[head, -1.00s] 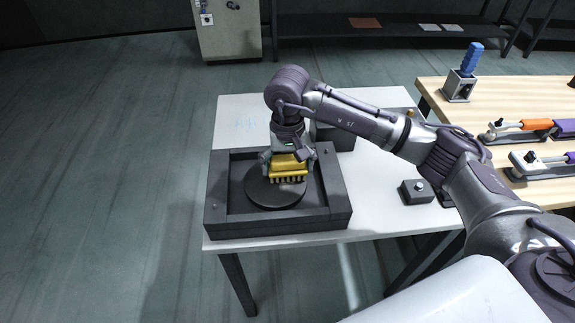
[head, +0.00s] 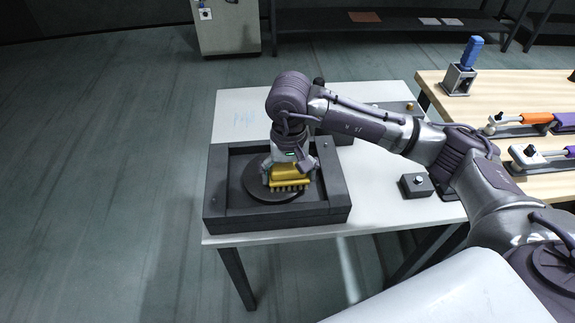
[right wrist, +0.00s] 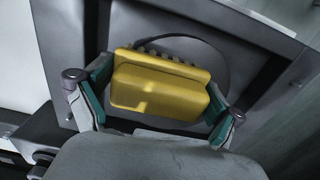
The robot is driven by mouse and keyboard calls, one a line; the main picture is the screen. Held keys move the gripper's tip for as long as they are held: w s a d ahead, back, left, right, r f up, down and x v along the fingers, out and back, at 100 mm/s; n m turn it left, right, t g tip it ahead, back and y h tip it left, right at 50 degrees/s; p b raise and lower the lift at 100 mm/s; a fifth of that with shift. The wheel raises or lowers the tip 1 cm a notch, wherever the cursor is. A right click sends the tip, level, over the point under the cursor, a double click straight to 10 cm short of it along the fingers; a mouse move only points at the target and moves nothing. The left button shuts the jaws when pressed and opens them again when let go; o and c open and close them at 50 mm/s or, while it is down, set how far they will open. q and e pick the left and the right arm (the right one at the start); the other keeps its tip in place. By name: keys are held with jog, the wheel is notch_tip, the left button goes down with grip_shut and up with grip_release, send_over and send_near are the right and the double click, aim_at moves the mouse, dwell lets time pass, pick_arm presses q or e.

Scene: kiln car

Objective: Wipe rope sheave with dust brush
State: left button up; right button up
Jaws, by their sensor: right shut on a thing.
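The dust brush (head: 290,176) is yellow with a row of bristles along its lower edge. My right gripper (head: 291,166) is shut on the brush and points down. The rope sheave (head: 252,184) is a dark round disc lying flat in a dark square tray (head: 222,219). The brush is over the right half of the disc, and its bristles appear to touch the top. In the right wrist view the brush (right wrist: 160,88) sits between both fingers, with part of the disc (right wrist: 215,62) behind it. My left gripper is not in view.
The tray stands on a white table (head: 380,217). A small dark box with a knob (head: 416,186) is to its right, and a larger dark block is behind my arm. A wooden bench (head: 520,92) at the right holds a blue-handled tool (head: 467,60) and other handled tools.

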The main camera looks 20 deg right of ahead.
jog(key=shift+s+a, duration=0.15)
jog(key=shift+s, duration=0.45)
jog(key=shift+w, duration=0.15)
jog(key=shift+w+d+f+b, duration=0.15)
jog(key=shift+w+d+b, duration=0.05)
jog(key=shift+w+b, duration=0.5)
jog(key=shift+w+d+b, duration=0.25)
jog(key=shift+w+b, duration=0.15)
jog(key=shift+w, duration=0.45)
jog(key=shift+w+d+b, duration=0.25)
jog(key=shift+w+b, duration=0.15)
jog(key=shift+w, duration=0.45)
notch_tip(320, 180, up, 7)
jog(key=p, duration=0.3)
